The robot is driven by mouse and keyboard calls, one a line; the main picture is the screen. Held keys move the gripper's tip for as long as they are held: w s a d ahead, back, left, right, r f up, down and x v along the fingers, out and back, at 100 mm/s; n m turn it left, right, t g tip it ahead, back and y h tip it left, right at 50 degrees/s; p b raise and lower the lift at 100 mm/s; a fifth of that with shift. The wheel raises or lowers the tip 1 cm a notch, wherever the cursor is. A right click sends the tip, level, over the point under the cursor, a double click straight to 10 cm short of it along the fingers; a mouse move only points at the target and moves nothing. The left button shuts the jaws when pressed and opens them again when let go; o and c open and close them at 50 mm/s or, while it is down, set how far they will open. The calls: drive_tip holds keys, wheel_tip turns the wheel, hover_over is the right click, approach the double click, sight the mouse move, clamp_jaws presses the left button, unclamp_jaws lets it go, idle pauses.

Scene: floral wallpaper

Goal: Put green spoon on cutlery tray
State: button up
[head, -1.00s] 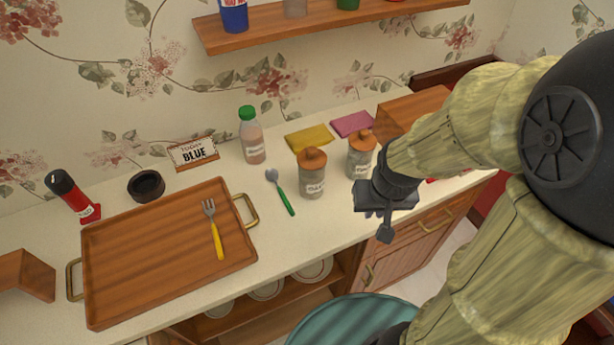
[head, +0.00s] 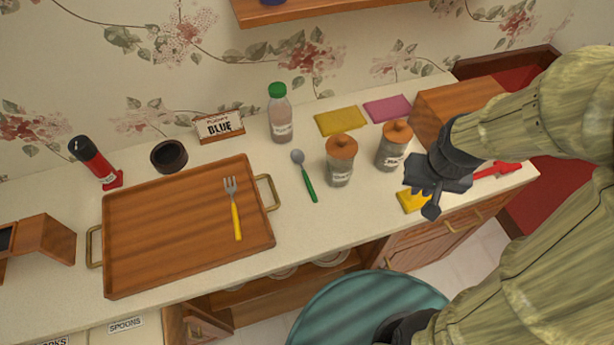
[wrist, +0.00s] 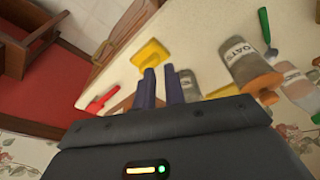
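The green spoon (head: 309,187) lies on the counter with its grey bowl toward the wall and its green handle toward the front edge. Its green handle also shows at the top right of the wrist view (wrist: 264,25). The wooden tray (head: 150,245) with brass handles sits left of the spoon. A yellow-handled fork (head: 235,210) lies on the tray. My gripper (head: 433,203) is right of the spoon and the jars, near the counter's front edge. In the wrist view my gripper (wrist: 160,72) shows two dark fingers apart with nothing between them.
Two lidded jars (head: 341,160) (head: 393,145) stand between my gripper and the spoon. A green-capped bottle (head: 281,115) stands behind the spoon. A yellow item (head: 412,200) and a red utensil (head: 497,170) lie near my gripper. A round teal surface (head: 370,305) is below the counter.

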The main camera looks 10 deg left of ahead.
drive_tip(key=w+a+r+n+g+p, duration=0.1)
drive_tip(key=w+a+r+n+p, duration=0.25)
drive_tip(key=w+a+p, duration=0.65)
drive_tip(key=a+f+n+h, duration=0.1)
drive_tip(key=a+n, duration=0.1)
drive_tip(key=a, duration=1.9)
drive_tip(key=shift+s+f+h, duration=0.15)
drive_tip(key=shift+s+h, duration=0.25)
drive_tip(key=shift+a+n, duration=0.1)
drive_tip(key=shift+n, duration=0.15)
drive_tip(key=p, duration=0.5)
hover_over(305, 174)
drive_tip(key=w+a, duration=0.2)
drive_tip(key=a, duration=0.1)
drive_tip(key=x, duration=0.4)
drive_tip(key=s+a+x, duration=0.1)
drive_tip(key=x, duration=0.3)
drive_tip(key=s+x, duration=0.1)
drive_tip(key=x, duration=0.2)
drive_tip(key=shift+w+a+f, duration=0.1)
drive_tip(key=shift+a+f, duration=0.1)
drive_tip(key=shift+f, duration=0.45)
